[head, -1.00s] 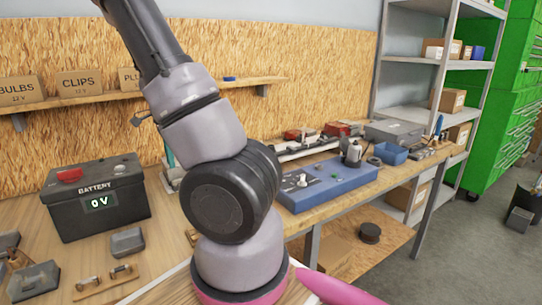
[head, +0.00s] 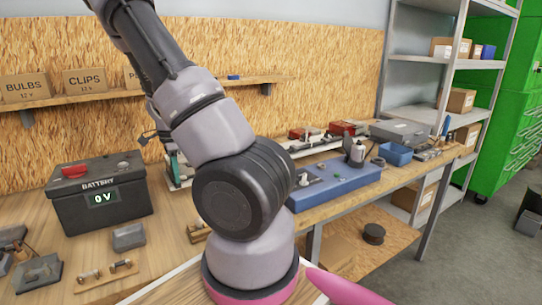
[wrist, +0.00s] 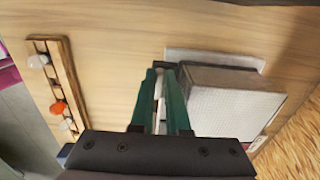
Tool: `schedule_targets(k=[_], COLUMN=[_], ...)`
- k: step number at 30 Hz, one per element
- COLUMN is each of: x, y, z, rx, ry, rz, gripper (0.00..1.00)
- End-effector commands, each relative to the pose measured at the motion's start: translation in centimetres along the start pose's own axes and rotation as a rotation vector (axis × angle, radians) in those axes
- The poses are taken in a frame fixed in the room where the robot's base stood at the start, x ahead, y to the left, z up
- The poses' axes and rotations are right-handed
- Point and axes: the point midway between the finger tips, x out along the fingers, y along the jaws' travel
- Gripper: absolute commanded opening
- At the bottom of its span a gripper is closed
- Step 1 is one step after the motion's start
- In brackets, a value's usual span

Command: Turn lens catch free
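My gripper (wrist: 160,78) shows in the wrist view with two green fingers a small gap apart. A thin pale strip shows between them, but I cannot tell whether it is the catch or whether the fingers touch it. A grey box-like unit with a fine-patterned face (wrist: 232,105) stands just right of the fingertips, with a pale plate edge behind it; it may be the lamp. I cannot clearly make out the lens catch. In the head view my arm hides most of this spot, and only a green part (head: 178,170) shows behind it.
A wooden rack (wrist: 66,85) with white and orange bulbs lies left in the wrist view. A blue box with controls (head: 335,182) and a blue bin (head: 395,154) stand to the right.

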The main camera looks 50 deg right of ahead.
Motion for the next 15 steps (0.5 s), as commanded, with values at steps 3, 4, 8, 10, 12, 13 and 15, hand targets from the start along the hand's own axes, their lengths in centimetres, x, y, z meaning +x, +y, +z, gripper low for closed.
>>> schedule_targets(k=[3, 4, 8, 10, 12, 13, 15], x=[-0.01, -0.02, -0.02, -0.03, -0.03, -0.03, -0.01], y=[-0.01, -0.01, -0.01, -0.01, -0.01, -0.01, 0.01], z=[0.0, 0.0, -0.01, -0.01, -0.01, 0.0, 0.01], rx=[0.0, 0.0, 0.0, 0.0, 0.0, 0.001, 0.03], ry=[0.0, 0.0, 0.0, 0.0, 0.0, 0.0, 0.001], rz=[0.0, 0.0, 0.0, 0.0, 0.0, 0.0, 0.0], gripper=[0.0, 0.0, 0.0, 0.0, 0.0, 0.0, 0.0])
